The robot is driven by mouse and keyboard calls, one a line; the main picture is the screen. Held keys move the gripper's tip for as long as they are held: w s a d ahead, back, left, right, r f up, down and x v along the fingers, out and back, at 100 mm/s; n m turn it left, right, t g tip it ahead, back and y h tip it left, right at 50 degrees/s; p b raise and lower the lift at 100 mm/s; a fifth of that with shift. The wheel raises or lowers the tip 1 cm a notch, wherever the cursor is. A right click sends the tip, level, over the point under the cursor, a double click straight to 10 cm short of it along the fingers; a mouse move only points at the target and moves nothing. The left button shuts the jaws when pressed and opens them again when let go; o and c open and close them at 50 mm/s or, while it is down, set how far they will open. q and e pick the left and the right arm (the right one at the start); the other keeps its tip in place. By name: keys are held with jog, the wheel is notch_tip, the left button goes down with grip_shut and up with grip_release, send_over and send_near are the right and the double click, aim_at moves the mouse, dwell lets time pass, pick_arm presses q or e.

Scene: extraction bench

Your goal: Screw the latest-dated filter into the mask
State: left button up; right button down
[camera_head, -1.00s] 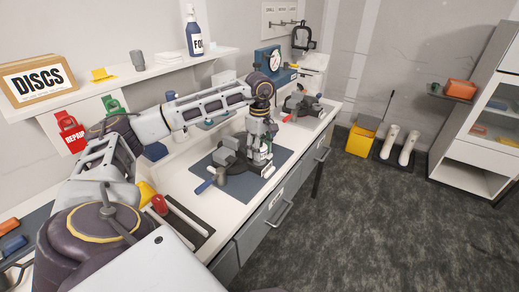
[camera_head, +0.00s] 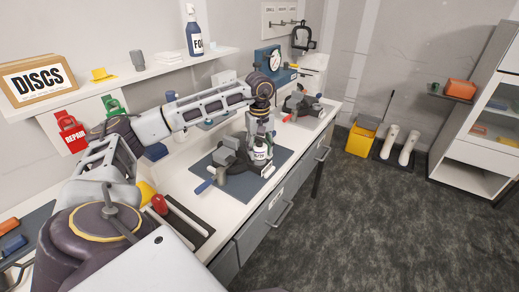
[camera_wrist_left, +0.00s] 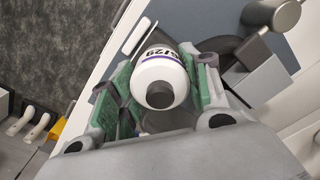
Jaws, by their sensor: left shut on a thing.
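My left gripper (camera_head: 259,142) points down over the dark mat at the middle of the bench. It is shut on a white filter (camera_head: 260,155), held beside the grey vise (camera_head: 232,158). In the left wrist view the filter (camera_wrist_left: 161,72) sits between the green finger pads of the gripper (camera_wrist_left: 165,62). It has a purple band, dark print that seems to end in "5/29", and a dark round end towards the camera. I cannot clearly make out the mask; a dark part lies close behind the filter there. My right gripper is not in view.
The vise's blue handle (camera_head: 204,186) sticks out towards the bench front. A second grey vise (camera_head: 300,101) stands farther along, near a blue dial gauge (camera_head: 268,58). A shelf with a "DISCS" box (camera_head: 38,80) runs above. A yellow bin (camera_head: 361,139) stands on the floor.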

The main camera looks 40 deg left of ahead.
pick_arm(q)
jog(key=shift+m, duration=1)
jog(key=o, duration=1.2)
jog(key=shift+r, duration=0.15)
jog(key=shift+r, duration=5.85)
